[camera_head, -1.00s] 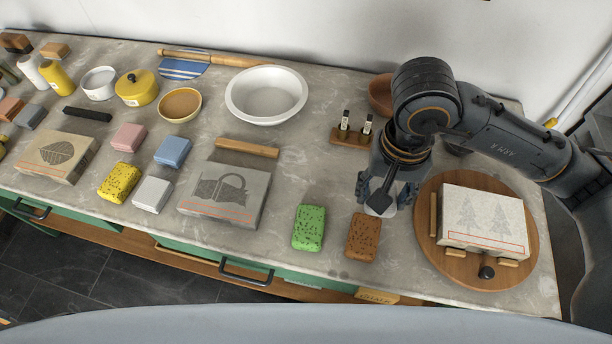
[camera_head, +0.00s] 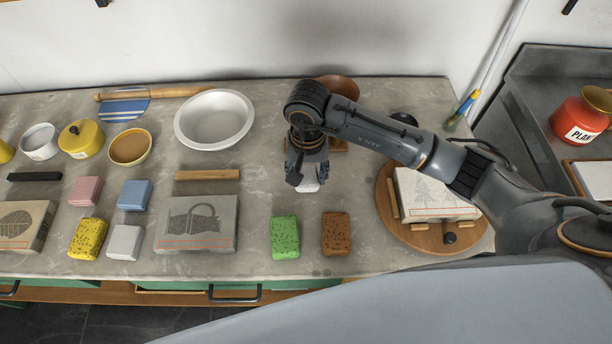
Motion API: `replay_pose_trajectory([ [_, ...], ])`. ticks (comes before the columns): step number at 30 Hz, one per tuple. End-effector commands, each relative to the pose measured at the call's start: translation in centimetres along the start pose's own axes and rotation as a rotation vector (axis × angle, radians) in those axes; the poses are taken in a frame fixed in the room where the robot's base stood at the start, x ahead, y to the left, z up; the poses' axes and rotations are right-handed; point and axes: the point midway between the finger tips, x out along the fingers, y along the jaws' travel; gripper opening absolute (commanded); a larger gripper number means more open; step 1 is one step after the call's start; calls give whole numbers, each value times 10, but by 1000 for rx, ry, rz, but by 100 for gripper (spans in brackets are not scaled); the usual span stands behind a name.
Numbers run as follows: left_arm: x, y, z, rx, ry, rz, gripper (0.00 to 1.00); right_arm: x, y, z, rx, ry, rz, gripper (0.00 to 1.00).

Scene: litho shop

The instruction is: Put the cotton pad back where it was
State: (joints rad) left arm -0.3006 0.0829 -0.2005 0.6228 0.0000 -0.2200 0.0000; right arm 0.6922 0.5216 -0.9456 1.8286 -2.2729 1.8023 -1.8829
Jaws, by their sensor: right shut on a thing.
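My right gripper (camera_head: 307,177) points down over the middle of the stone worktop, behind the green sponge (camera_head: 285,238) and the brown sponge (camera_head: 336,233). It is shut on a small white piece (camera_head: 309,187), which I take to be the cotton pad; only its lower part shows below the fingers. I cannot tell whether it touches the worktop. My left gripper is not in view.
A white bowl (camera_head: 214,119) stands back left. A basket-print stone (camera_head: 196,224) lies left, with blue (camera_head: 134,195), white (camera_head: 125,242) and yellow (camera_head: 88,239) blocks beyond. A round board (camera_head: 386,203) bears a tree-print stone (camera_head: 432,195) at right.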

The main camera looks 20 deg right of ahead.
Motion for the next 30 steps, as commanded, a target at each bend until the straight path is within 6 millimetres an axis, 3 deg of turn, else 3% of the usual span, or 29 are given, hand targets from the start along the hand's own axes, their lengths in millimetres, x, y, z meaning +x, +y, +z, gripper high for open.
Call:
replay_pose_trajectory([
  [12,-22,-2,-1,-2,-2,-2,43,39,-1,-7,0,-3,0,22],
  [24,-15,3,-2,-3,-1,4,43,46,-1,-8,-1,1,0,22],
  [25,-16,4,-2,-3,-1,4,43,44,-1,-8,-1,0,0,58],
  [27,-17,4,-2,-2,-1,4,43,43,-1,-8,-1,0,0,72],
  [30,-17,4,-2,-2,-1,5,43,43,-1,-8,-1,0,0,74],
])
